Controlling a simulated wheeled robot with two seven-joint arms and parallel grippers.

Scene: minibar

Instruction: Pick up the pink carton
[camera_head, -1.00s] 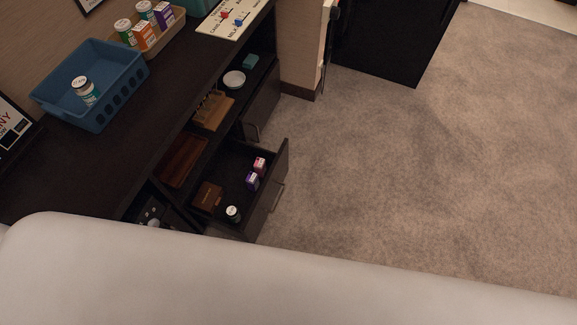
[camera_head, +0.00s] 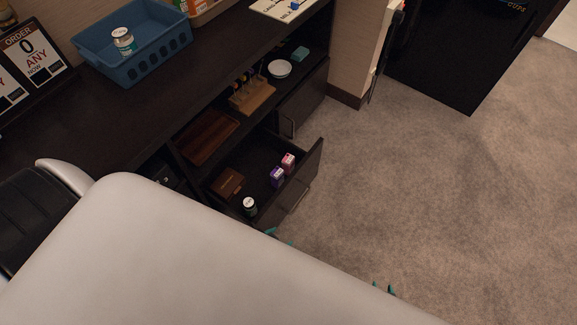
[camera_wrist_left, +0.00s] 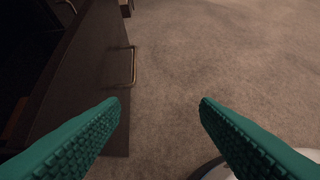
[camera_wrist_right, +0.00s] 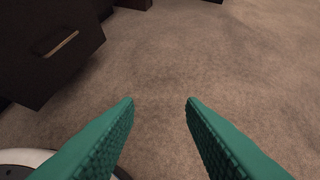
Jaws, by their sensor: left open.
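The pink carton (camera_head: 288,162) stands inside the open drawer (camera_head: 311,160), near its front panel. A purple carton (camera_head: 277,177) is right beside it. My left gripper (camera_head: 278,235) shows only its teal tips past my white body, near the drawer's near end. In the left wrist view its jaws (camera_wrist_left: 160,107) are open and empty, with the drawer front and handle to the left. My right gripper (camera_head: 383,288) shows its tips above the carpet. In the right wrist view its jaws (camera_wrist_right: 160,103) are apart and empty. Neither wrist view shows the pink carton.
The drawer also holds a brown box (camera_head: 228,183) and a white-capped bottle (camera_head: 249,206). Above it are a wooden tray (camera_head: 207,138), a wooden rack (camera_head: 252,97) and a white bowl (camera_head: 280,68). A blue basket (camera_head: 150,62) sits on the counter. Carpet to the right is clear.

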